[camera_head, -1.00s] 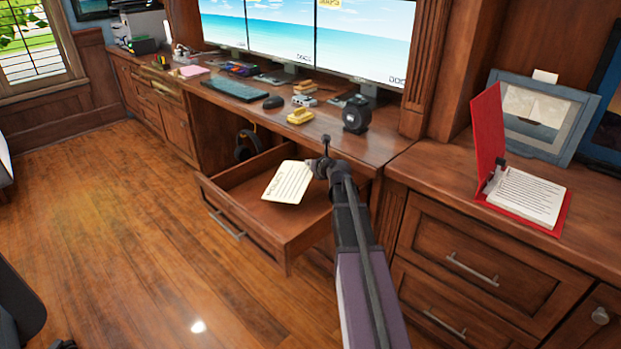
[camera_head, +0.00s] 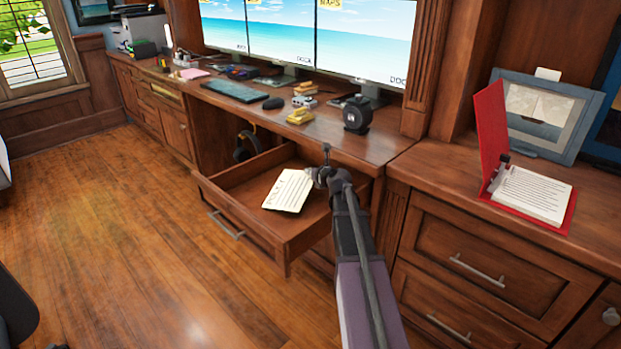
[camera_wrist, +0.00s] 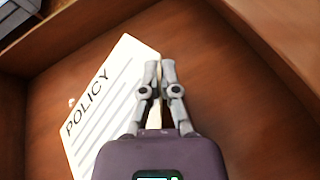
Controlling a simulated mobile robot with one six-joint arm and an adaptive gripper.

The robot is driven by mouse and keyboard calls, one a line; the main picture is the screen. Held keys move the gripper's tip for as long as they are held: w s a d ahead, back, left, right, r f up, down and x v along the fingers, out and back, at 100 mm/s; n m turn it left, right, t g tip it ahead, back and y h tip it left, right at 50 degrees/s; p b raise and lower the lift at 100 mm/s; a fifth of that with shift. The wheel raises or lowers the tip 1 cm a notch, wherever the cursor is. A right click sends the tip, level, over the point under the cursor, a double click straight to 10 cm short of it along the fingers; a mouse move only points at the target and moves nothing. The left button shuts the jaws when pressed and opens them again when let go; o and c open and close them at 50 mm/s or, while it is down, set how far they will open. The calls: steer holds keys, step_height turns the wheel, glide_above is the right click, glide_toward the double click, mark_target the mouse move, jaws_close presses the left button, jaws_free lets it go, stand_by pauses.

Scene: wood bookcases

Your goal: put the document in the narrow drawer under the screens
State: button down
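The document (camera_head: 288,190) is a white sheet with printed lines. It is over the open narrow drawer (camera_head: 236,229) under the screens (camera_head: 285,44). In the wrist view the document (camera_wrist: 106,100) reads "POLICY" and is tilted, with the drawer's wooden floor (camera_wrist: 215,90) around it. My gripper (camera_wrist: 160,66) has its fingers close together at the document's right edge, shut on it. In the head view my gripper (camera_head: 318,176) is at the drawer's right part. I cannot tell whether the document touches the drawer floor.
The desktop above the drawer holds a keyboard (camera_head: 236,91), a mouse (camera_head: 273,103), a yellow item (camera_head: 300,116) and a black round item (camera_head: 357,115). A red binder (camera_head: 525,190) lies on the right counter. Headphones (camera_head: 245,147) hang beneath the desk. The drawer interior is otherwise clear.

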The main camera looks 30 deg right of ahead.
steer(key=shift+f, duration=0.4)
steer(key=c, duration=0.8)
jaws_free()
steer(key=shift+r, duration=0.2)
steer(key=shift+r, duration=0.1)
steer(key=p+v, duration=0.4)
steer(key=v, duration=0.8)
